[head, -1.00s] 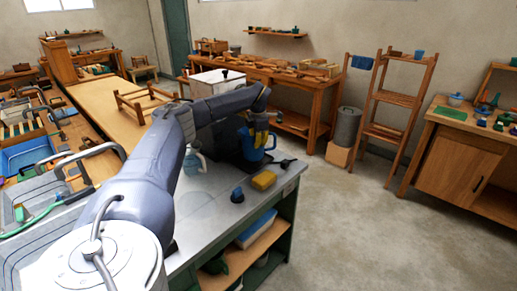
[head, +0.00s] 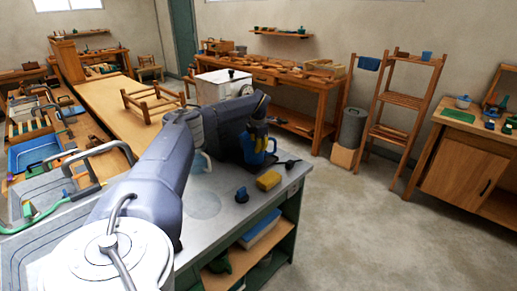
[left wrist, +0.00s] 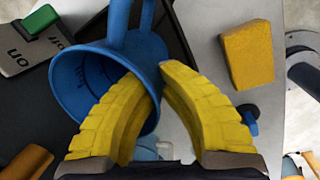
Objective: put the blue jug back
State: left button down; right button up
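The blue jug (left wrist: 88,82) shows in the left wrist view with its open mouth facing the camera. In the head view the jug (head: 256,156) is at the far end of the grey bench top, partly hidden by my left gripper (head: 257,128). In the left wrist view the yellow fingers of my left gripper (left wrist: 160,76) straddle the jug's wall, one over its mouth and one outside. The fingertips are close together with the wall between them. I cannot tell whether the jug touches the surface below. My right gripper is not in view.
A yellow sponge (head: 268,181) and a dark blue knob-like object (head: 241,194) lie near the front edge of the bench (head: 205,203). In the left wrist view a grey device with a green part (left wrist: 42,22) is beside the jug. A white box (head: 222,85) stands behind.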

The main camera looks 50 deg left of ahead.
pick_arm(q)
jog(key=c, duration=1.6)
grip_release()
jog(key=shift+r, duration=0.1)
